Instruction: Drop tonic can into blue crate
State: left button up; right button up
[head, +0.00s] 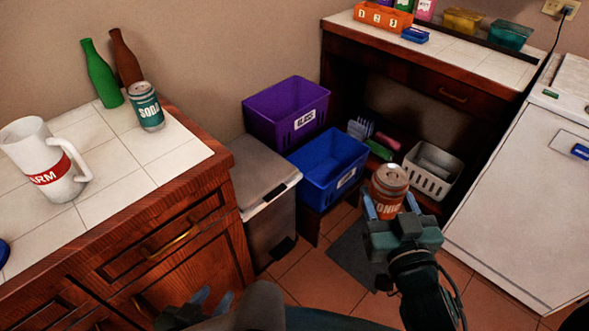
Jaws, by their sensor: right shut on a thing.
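An orange tonic can (388,187) is held upright between the fingers of my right gripper (388,207), which is shut on it. The can is to the right of the blue crate (322,165) in the picture and apart from it. The blue crate stands open on a low dark stand by the wall, and the part of its inside that shows looks empty. My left gripper (196,309) is at the bottom edge, low in front of the left cabinet, and is only partly visible. Whether its fingers are open is unclear.
A purple crate (288,113) labelled glass stands behind the blue one. A grey bin (264,183) stands to their left. A white basket (432,170) is under the desk at right. The left counter holds a soda can (146,106), bottles and a mug (45,160).

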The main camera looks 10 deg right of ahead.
aim_at(327, 170)
jog(key=i+l+u, duration=0.2)
jog(key=u, duration=0.25)
jog(key=i+l+u, duration=0.2)
jog(key=l+u, duration=0.25)
jog(key=i+l, duration=0.1)
jog(key=l, duration=0.3)
jog(key=i+l+u, duration=0.15)
jog(key=l, duration=0.2)
jog(key=i+l, duration=0.1)
jog(key=l, duration=0.3)
jog(key=i+l+u, duration=0.1)
jog(key=l, duration=0.3)
